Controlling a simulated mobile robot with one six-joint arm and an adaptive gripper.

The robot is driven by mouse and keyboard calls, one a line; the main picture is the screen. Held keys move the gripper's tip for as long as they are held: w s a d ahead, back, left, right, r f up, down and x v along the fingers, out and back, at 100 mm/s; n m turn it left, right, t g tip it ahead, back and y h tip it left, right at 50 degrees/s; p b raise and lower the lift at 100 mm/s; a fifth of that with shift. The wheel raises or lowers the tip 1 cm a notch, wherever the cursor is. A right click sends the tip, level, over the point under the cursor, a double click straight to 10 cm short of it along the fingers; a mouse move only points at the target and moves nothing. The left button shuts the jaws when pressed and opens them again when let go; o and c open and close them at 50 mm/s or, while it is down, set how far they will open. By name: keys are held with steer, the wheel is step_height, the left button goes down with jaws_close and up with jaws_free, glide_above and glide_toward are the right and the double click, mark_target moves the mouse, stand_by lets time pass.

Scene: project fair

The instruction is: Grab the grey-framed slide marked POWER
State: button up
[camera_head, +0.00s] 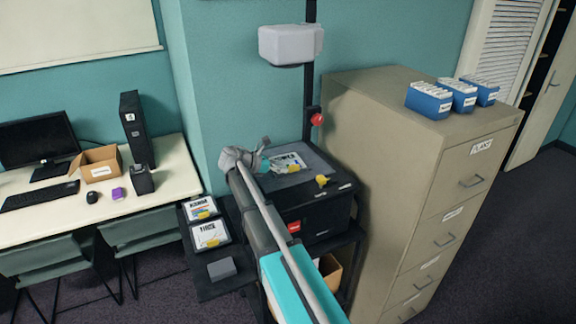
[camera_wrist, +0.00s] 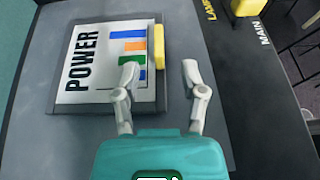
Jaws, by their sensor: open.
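The slide marked POWER (camera_wrist: 84,62) has a grey frame around a white face with blue, orange and green bars. A yellow tab (camera_wrist: 159,47) sits on its right edge. It lies flat on the dark top of the black machine (camera_head: 318,212), and also shows in the head view (camera_head: 290,160). My gripper (camera_wrist: 160,70) is open and empty. In the wrist view its left finger overlaps the slide's lower right part and its right finger is right of the slide, with the yellow tab's lower end near the gap between them. I cannot tell whether a finger touches.
Two other slides, upper (camera_head: 200,208) and lower (camera_head: 210,235), lie on a dark shelf left of the machine. A yellow knob (camera_head: 322,181) is on the machine's top right. A tall filing cabinet (camera_head: 400,180) stands close on the right.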

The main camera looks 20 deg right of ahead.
mark_target(291, 167)
steer(key=shift+b+x, duration=0.6)
steer(key=shift+x, duration=1.5)
steer(key=shift+r, duration=0.1)
jaws_close()
